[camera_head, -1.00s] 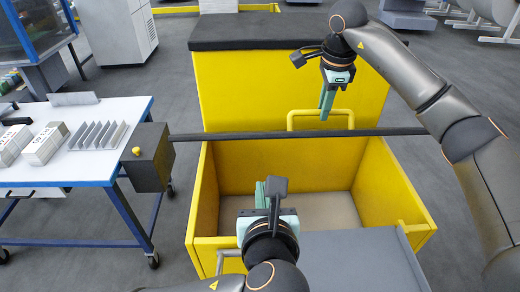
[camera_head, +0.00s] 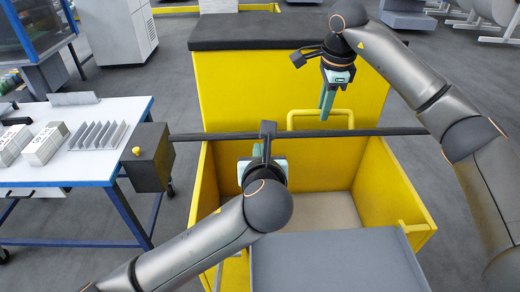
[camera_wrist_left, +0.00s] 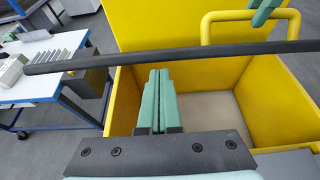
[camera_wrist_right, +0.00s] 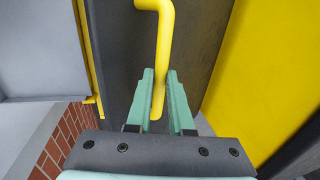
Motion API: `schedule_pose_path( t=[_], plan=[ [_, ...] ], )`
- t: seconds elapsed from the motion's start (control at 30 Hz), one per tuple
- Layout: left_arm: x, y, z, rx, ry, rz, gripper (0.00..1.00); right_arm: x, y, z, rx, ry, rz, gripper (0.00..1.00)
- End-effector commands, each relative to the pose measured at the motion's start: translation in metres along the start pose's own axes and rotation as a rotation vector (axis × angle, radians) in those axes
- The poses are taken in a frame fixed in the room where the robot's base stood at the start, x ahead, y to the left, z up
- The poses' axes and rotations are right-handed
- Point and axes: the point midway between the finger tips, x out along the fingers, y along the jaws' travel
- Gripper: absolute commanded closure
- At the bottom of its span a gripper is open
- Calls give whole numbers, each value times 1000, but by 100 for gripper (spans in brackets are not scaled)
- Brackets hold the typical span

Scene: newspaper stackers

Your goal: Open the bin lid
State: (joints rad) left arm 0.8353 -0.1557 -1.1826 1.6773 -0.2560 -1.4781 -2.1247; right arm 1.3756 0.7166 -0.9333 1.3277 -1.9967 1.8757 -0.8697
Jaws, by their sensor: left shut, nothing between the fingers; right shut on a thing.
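An open yellow bin (camera_head: 387,190) stands in front of me with a pale floor inside. A grey panel (camera_head: 335,265) covers its near right part. Behind it rises a yellow panel (camera_head: 230,95) with a dark top (camera_head: 285,32) and a yellow handle (camera_head: 348,118).
A white table (camera_head: 60,170) with paper stacks (camera_head: 47,143) stands at left.

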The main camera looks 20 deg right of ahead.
Motion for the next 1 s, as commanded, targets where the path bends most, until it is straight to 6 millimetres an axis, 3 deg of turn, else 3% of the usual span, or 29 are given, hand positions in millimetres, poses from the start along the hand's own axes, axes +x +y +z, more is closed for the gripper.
schedule_pose_path(
  t=[0.23,0.5,0.73,0.77,1.0],
  plan=[
    [0,0,1,0,-1,0,100,5,-2,-2,6,5,-6,100],
    [5,0,29,-1,-8,0,100,6,-1,-2,5,7,-2,100],
    [6,1,32,-4,-14,0,100,6,2,-1,1,7,9,100],
    [6,1,32,-4,-14,1,100,6,2,-1,0,7,10,79],
    [6,2,32,-4,-15,1,100,5,2,0,-2,6,11,52]
  ],
)
